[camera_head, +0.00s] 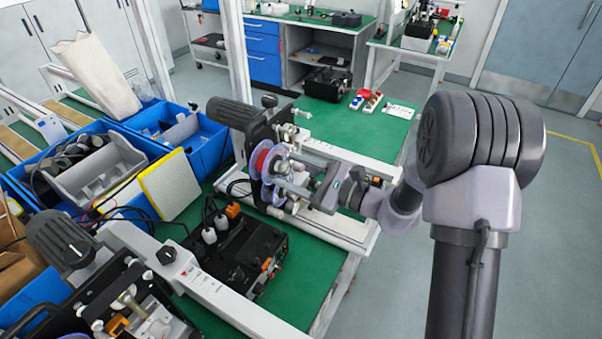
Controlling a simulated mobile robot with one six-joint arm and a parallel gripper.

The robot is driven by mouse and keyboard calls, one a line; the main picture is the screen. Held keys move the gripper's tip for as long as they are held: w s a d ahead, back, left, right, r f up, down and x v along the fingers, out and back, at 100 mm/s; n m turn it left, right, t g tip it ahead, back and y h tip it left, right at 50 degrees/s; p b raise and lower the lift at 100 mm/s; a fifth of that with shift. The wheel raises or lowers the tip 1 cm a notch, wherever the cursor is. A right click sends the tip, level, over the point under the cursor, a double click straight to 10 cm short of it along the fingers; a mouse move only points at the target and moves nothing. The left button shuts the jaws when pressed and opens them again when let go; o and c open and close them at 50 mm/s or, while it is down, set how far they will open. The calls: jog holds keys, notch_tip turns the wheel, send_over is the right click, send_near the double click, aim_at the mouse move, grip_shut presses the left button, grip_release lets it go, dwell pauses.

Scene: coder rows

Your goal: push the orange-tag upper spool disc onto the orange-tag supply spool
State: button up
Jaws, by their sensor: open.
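A clear, violet-tinted spool disc (272,160) stands on edge at the front of the far coder unit (248,122), with a red core showing. A second clear disc edge shows just below it, by my gripper. I cannot tell which is the upper disc and which belongs to the supply spool, and no orange tag is readable on them. My gripper (291,183) reaches in from the right, with its fingers open at the disc's right side. Whether the fingers touch the disc is too small to tell. My gripper hides part of the spool and its shaft.
A black box with cables (235,255) stands on the green table in front. A second coder unit (110,290) is at lower left. The green tabletop behind the spool (345,125) is partly clear.

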jog(key=p+v, duration=0.1)
jog(key=v, duration=1.6)
jog(key=s+a+n+g+h+b, duration=0.45)
jog(key=s+a+n+g, duration=0.55)
jog(key=s, duration=0.4)
jog(key=s+d+n+t+h+b, duration=0.3)
jog(key=s+d+n+t+h, duration=0.1)
jog(key=h, duration=0.4)
jog(key=shift+s+r+n+t, duration=0.4)
jog(key=shift+s+n+t, duration=0.35)
jog(key=shift+n+t, duration=0.15)
jog(key=shift+h, duration=0.25)
